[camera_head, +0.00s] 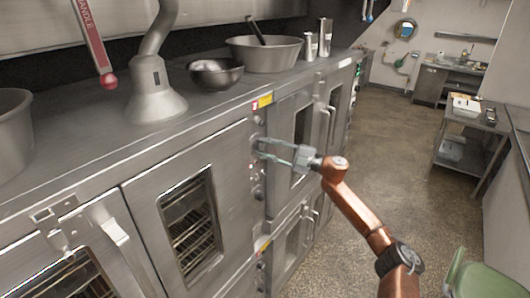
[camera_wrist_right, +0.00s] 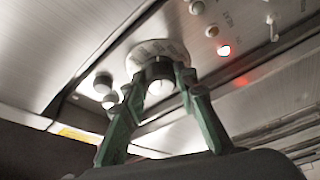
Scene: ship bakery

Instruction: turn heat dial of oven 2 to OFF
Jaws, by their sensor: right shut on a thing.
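My right gripper (camera_head: 265,150) reaches the narrow control strip between two oven doors. In the right wrist view its green fingers (camera_wrist_right: 160,78) are closed around a dark knob with a pale lower part, the dial (camera_wrist_right: 160,88). A round white scale plate (camera_wrist_right: 150,52) with small markings sits behind the dial. The markings are too small to read, so I cannot tell the dial's setting. The fingers partly cover the dial, and in the head view the gripper hides it. The oven (camera_head: 225,150) beside the strip has a closed, windowed door. My left gripper is not in view.
A lit red lamp (camera_wrist_right: 224,50), small knobs (camera_wrist_right: 103,84) and a toggle switch (camera_wrist_right: 272,28) surround the dial. Bowls (camera_head: 216,74) and a flue (camera_head: 155,100) stand on the oven top. A green chair (camera_head: 470,275) is at lower right. The floor (camera_head: 390,150) behind my arm is clear.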

